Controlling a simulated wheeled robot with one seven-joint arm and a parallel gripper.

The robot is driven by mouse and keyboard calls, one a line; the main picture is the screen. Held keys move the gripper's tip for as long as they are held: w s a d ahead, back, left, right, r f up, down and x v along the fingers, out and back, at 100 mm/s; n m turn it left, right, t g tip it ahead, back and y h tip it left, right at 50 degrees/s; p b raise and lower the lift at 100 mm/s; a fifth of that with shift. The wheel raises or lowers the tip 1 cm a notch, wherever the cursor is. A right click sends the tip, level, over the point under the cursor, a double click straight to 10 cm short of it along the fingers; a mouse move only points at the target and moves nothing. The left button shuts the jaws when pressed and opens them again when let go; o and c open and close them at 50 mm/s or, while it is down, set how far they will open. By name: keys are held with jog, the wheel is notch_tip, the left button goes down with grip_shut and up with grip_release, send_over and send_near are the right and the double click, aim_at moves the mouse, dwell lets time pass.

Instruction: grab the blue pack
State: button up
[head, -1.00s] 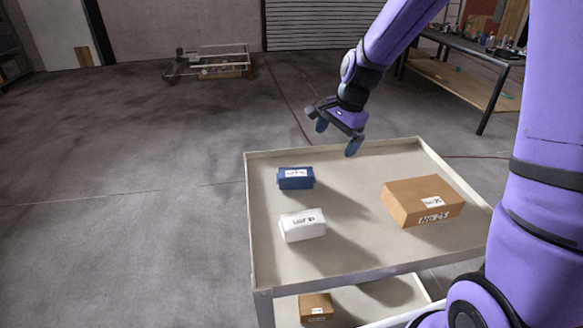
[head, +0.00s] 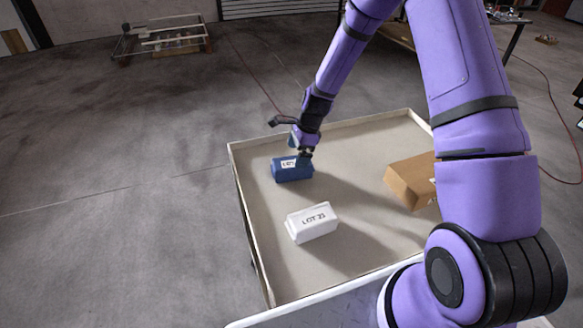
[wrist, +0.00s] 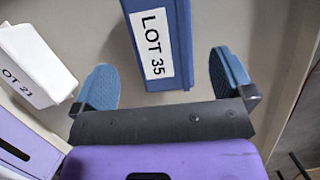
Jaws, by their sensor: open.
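The blue pack (head: 291,170) is a small box with a white label, standing near the back left of the cart's top tray. In the wrist view the blue pack (wrist: 178,30) reads LOT 35 and lies ahead of the fingers, roughly between their lines. My gripper (head: 300,149) is at the pack's back right side in the head view, partly hidden by its own wrist. In the wrist view my gripper (wrist: 163,80) is open, with a blue pad on each side and nothing between them. I cannot tell whether it touches the pack.
A white box (head: 312,222) sits in front of the pack; it also shows at the left in the wrist view (wrist: 32,62). A brown box (head: 410,180) stands at the right, partly behind my arm. The tray (head: 262,270) has a low raised rim.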

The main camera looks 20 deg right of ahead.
aim_at(293, 161)
jog(key=shift+x, duration=3.45)
jog(key=shift+w, duration=0.2)
jog(key=shift+c, duration=0.5)
jog(key=c, duration=1.1)
jog(key=shift+r, duration=0.1)
